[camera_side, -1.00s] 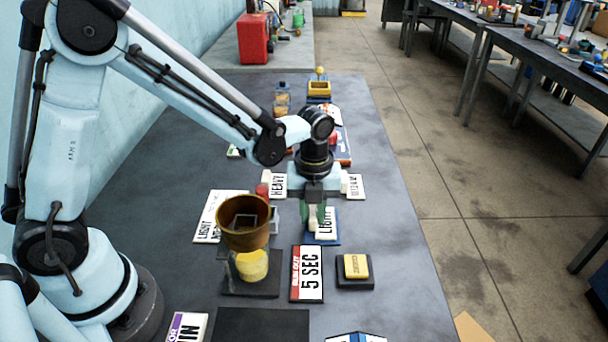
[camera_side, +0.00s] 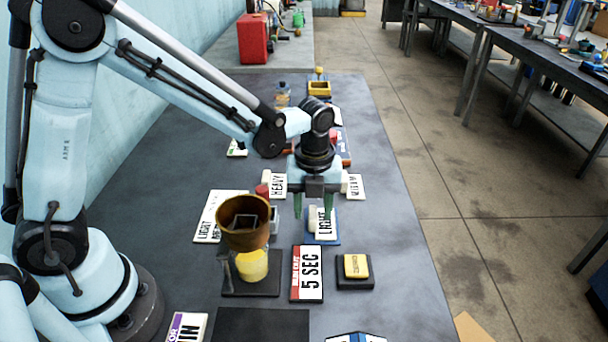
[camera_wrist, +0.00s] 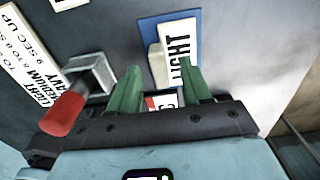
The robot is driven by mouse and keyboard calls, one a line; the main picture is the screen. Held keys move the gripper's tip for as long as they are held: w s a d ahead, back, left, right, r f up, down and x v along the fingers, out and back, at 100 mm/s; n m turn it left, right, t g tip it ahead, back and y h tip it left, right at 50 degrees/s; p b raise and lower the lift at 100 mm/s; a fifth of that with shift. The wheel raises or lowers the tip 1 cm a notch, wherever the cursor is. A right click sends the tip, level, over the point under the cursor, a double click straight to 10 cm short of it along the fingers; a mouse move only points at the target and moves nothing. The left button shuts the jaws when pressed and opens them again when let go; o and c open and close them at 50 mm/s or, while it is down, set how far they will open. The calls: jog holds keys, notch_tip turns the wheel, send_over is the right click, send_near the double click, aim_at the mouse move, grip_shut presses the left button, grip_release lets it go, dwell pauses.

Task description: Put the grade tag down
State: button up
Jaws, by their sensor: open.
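The grade tag (camera_side: 323,222), a white card reading LIGHT with a cream block at its side, stands on a blue pad (camera_side: 325,241) in the side view. In the wrist view the LIGHT tag (camera_wrist: 180,52) is on the blue pad (camera_wrist: 147,28), just beyond my fingers. My gripper (camera_side: 313,210) is open, its two green fingers spread around or just above the tag. In the wrist view my gripper (camera_wrist: 158,82) shows a clear gap between the fingers. I cannot tell whether a finger touches the tag.
HEAVY (camera_side: 279,185) and another tag (camera_side: 355,186) lie behind my gripper. A brown cup (camera_side: 243,222) stands over a yellow-filled glass (camera_side: 252,265) at left. A 5 SEC card (camera_side: 307,274) and a yellow block (camera_side: 356,266) are in front. A red-handled part (camera_wrist: 65,112) is near my left finger.

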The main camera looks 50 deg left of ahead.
aim_at(313, 213)
notch_tip(313, 213, up, 10)
jog(key=s+a+n+t, duration=0.2)
jog(key=n, duration=0.5)
jog(key=s+a+r+n+t, duration=0.1)
jog(key=s+a+n+t, duration=0.1)
jog(key=n, duration=0.5)
jog(key=s+a+r+n+t, duration=0.1)
jog(key=s+a+n, duration=0.1)
jog(key=n, duration=0.5)
jog(key=shift+s+a+r+n+t, duration=0.1)
jog(key=shift+s+n+t, duration=0.1)
jog(key=shift+s, duration=0.25)
jog(key=shift+s+a+n+t, duration=0.1)
jog(key=shift+s+t, duration=0.1)
jog(key=shift+s, duration=0.2)
jog(key=n, duration=0.1)
jog(key=s+n+t, duration=0.1)
jog(key=n, duration=0.1)
jog(key=a+n, duration=0.1)
jog(key=n, duration=0.1)
jog(key=shift+s+f, duration=0.2)
jog(key=shift+f, duration=0.2)
